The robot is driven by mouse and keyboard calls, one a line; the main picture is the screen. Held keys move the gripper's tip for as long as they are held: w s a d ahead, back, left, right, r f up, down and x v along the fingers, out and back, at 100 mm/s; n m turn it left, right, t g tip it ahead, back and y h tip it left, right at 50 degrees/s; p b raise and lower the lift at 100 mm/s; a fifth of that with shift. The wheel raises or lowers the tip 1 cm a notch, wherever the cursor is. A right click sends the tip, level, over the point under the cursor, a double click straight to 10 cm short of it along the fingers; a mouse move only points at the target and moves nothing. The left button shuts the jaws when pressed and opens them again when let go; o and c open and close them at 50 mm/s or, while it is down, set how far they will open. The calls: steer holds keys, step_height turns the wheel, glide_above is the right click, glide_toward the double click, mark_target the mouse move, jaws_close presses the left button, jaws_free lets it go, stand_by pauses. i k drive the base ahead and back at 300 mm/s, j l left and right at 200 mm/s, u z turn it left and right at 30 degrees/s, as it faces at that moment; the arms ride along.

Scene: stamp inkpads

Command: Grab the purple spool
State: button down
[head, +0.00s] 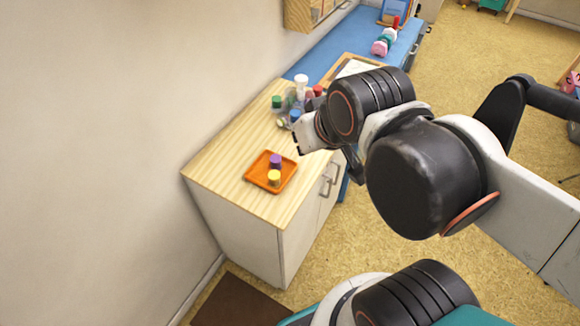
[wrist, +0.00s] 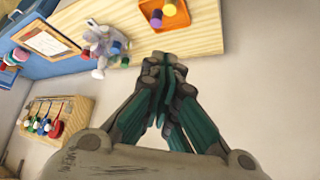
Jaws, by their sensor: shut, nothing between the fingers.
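The purple spool (head: 276,160) stands in a small orange tray (head: 258,181) on the wooden counter, beside a yellow spool (head: 274,178). In the head view my arm's end is above the counter's right side, and the fingers are hard to make out.
Several small bottles with coloured caps (head: 277,102) stand on the counter behind the tray, partly hidden by my arm. Farther back is a blue worktop (head: 340,38) with a stacking toy (head: 384,41). A wall borders the counter's left. The counter around the tray is clear.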

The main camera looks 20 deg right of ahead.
mark_target(276, 160)
steer(key=u, duration=0.5)
steer(key=l+u, duration=0.3)
steer(key=k+l+u, duration=0.15)
steer(key=l+u, duration=0.15)
steer(key=l, duration=0.15)
steer(key=k+l+u, duration=0.1)
steer(key=l+u, duration=0.2)
steer(key=k+l+u, duration=0.15)
steer(key=l+u, duration=0.15)
steer(key=k+l, duration=0.5)
steer(key=l, duration=0.2)
steer(key=k+l+u, duration=0.1)
steer(key=k+l, duration=0.4)
steer(key=l, duration=0.15)
